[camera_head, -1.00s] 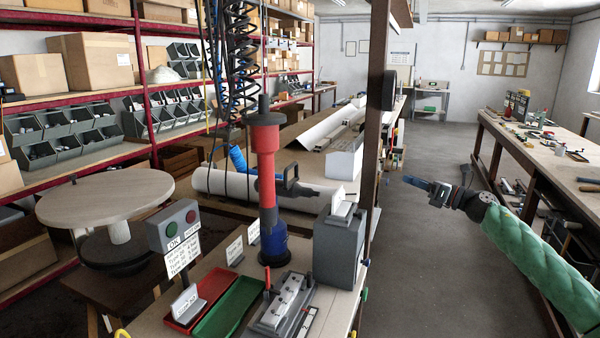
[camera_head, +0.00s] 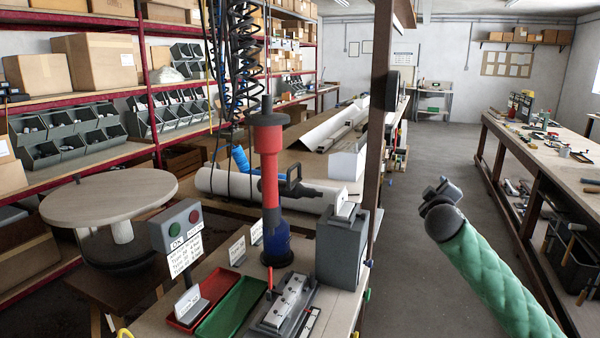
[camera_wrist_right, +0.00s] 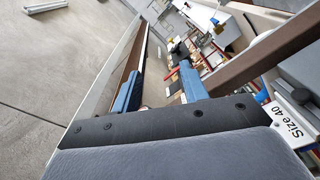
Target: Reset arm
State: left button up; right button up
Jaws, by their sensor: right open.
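My right gripper (camera_head: 441,188) is at the end of my green-sleeved arm, which comes in from the lower right. It hangs in free air over the aisle, between the two benches. In the right wrist view its two blue fingers (camera_wrist_right: 160,88) are spread apart, with nothing between them. The head view shows the gripper nearly end-on, so its fingers are hard to make out there. My left gripper is not in the head view.
A wooden post (camera_head: 378,140) stands left of my right arm. The near bench holds a red-and-blue tool (camera_head: 268,190), a grey box (camera_head: 341,245), a red tray (camera_head: 207,291) and a green tray (camera_head: 231,308). A long workbench (camera_head: 545,165) runs along the right. The aisle floor (camera_head: 420,260) is clear.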

jog(key=s+a+f+m+g+y, duration=0.1)
jog(key=s+a+f+g, duration=0.3)
jog(key=s+f, duration=0.5)
jog(key=s+a+f+m+g+y, duration=0.2)
jog(key=s+a+f, duration=0.45)
jog(key=f, duration=0.55)
jog(key=s+a+f+m+g+y, duration=0.1)
jog(key=s+a+f+g, duration=0.25)
jog(key=s+f, duration=0.55)
jog(key=s+a+f+g+y, duration=0.1)
jog(key=s+a+f+g, duration=0.1)
jog(key=s+f, duration=0.5)
jog(key=s+a+f+m+g+y, duration=0.1)
jog(key=s+a+f+g, duration=0.1)
jog(key=s+f, duration=0.6)
jog(key=s+a+f+m+g, duration=0.1)
jog(key=s+a+f, duration=0.3)
jog(key=s, duration=1.3)
notch_tip(320, 180, down, 4)
jog(key=shift+a+f+g+y, duration=0.25)
jog(key=shift+g+y, duration=0.15)
jog(key=shift+g, duration=0.35)
